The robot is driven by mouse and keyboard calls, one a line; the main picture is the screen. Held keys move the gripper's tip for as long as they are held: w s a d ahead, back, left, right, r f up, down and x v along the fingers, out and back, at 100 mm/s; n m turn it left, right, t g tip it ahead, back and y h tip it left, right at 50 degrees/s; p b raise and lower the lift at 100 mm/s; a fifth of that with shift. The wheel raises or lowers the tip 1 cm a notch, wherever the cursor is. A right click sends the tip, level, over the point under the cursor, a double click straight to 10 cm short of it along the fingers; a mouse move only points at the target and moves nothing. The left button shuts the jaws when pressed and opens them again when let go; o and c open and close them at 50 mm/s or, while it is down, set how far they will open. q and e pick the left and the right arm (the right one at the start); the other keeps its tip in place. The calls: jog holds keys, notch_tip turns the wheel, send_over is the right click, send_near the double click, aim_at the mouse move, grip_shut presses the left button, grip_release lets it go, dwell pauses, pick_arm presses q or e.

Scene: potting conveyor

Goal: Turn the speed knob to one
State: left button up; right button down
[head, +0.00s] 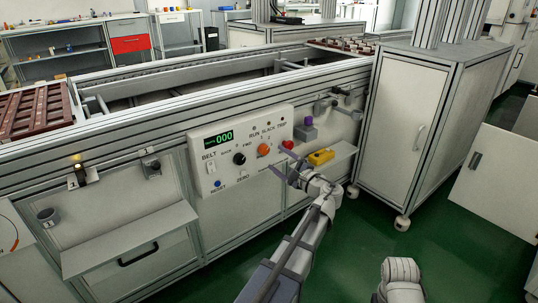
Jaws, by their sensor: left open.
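The control panel (226,172) is a pale box on the front of the conveyor, and its green display (218,138) reads 000. An orange knob (264,150) sits right of a black knob (239,159), which lies under the words BACK and FWD. I cannot read a speed label, and the orange knob's setting is too small to tell. My left gripper (280,163) is open and empty, in front of the panel's lower right part, just below and right of the orange knob. It appears apart from the knob. My right gripper's fingers are out of view.
A red button (288,144) is close above my left gripper. A blue button (217,183) is at the panel's lower left. A yellow object (321,156) lies on a shelf to the right. A white cabinet (408,127) stands further right. Green floor is free in front.

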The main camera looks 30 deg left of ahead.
aim_at(266, 151)
pick_arm(q)
jog(key=x, duration=0.6)
grip_shut()
dwell(0.7)
